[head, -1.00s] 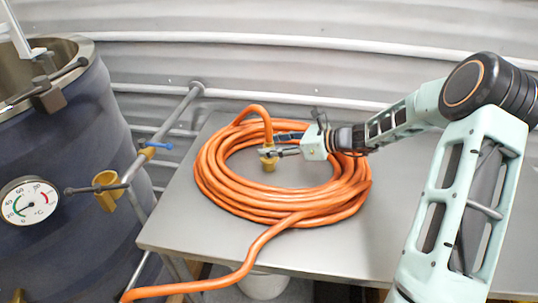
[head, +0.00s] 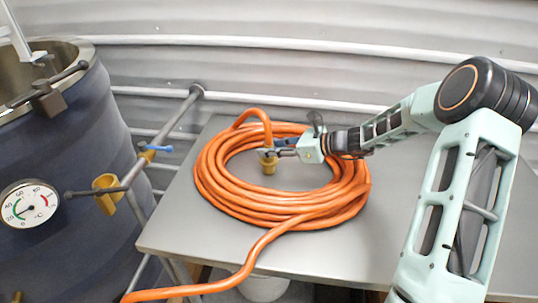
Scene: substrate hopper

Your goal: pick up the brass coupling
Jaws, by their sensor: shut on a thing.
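The brass coupling (head: 269,166) is at the end of an orange hose (head: 217,188), inside the upper left part of the hose's coil on the grey table. The hose end arches up from the coil and down into the coupling. My gripper (head: 272,153) reaches in from the right, over the coil, and is shut on the coupling. The fingers hide part of the coupling's upper body. Whether its lower end touches the table is hard to tell.
The metal table (head: 430,170) is bare around the coil. A dark blue vessel with a temperature gauge (head: 29,203) stands at left, beside a pipe with a brass fitting (head: 108,193) and a blue-handled valve (head: 155,148). A corrugated wall closes off the back.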

